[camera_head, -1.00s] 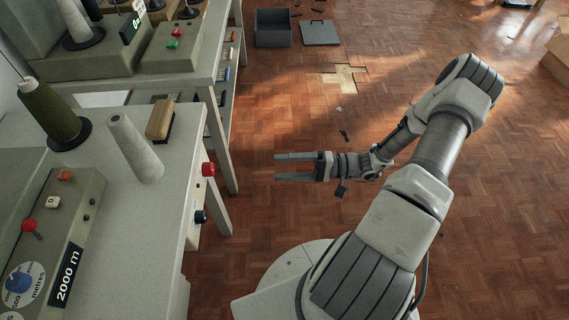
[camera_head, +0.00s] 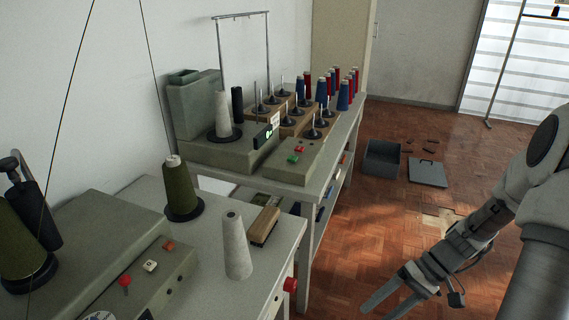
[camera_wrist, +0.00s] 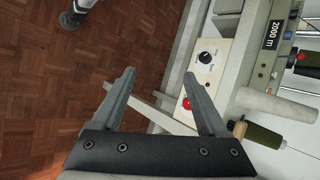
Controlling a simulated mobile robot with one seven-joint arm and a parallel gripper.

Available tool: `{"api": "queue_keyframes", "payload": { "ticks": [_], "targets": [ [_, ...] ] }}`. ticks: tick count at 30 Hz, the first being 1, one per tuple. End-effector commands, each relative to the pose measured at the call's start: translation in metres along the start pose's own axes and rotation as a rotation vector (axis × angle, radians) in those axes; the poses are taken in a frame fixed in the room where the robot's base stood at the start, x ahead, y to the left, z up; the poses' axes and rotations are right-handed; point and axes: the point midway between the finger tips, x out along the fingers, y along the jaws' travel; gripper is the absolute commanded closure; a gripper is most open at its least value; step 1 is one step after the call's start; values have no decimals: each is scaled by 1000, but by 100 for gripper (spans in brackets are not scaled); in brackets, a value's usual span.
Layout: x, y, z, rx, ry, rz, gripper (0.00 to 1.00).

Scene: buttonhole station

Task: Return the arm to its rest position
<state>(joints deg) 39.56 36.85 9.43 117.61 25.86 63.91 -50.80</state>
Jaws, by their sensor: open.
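My gripper (camera_head: 386,301) is at the lower right of the head view, over the floor to the right of the near table. Its two grey fingers are spread apart and hold nothing. In the wrist view my gripper (camera_wrist: 158,90) also shows open, with floor and the table's side beyond the fingers. My arm comes in from the right edge of the head view.
The near table carries a bare pale cone (camera_head: 235,248), an olive thread cone (camera_head: 180,190) and a brush (camera_head: 264,226). A red knob (camera_head: 290,285) juts from its side. A further table holds several spools.

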Motion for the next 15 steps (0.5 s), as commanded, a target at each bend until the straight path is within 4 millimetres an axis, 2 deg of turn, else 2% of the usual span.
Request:
{"api": "queue_keyframes", "payload": {
  "ticks": [8,15],
  "targets": [
    [-62,-27,12,-74,12,419,23],
    [-110,-68,24,-124,130,687,23]
  ]
}}
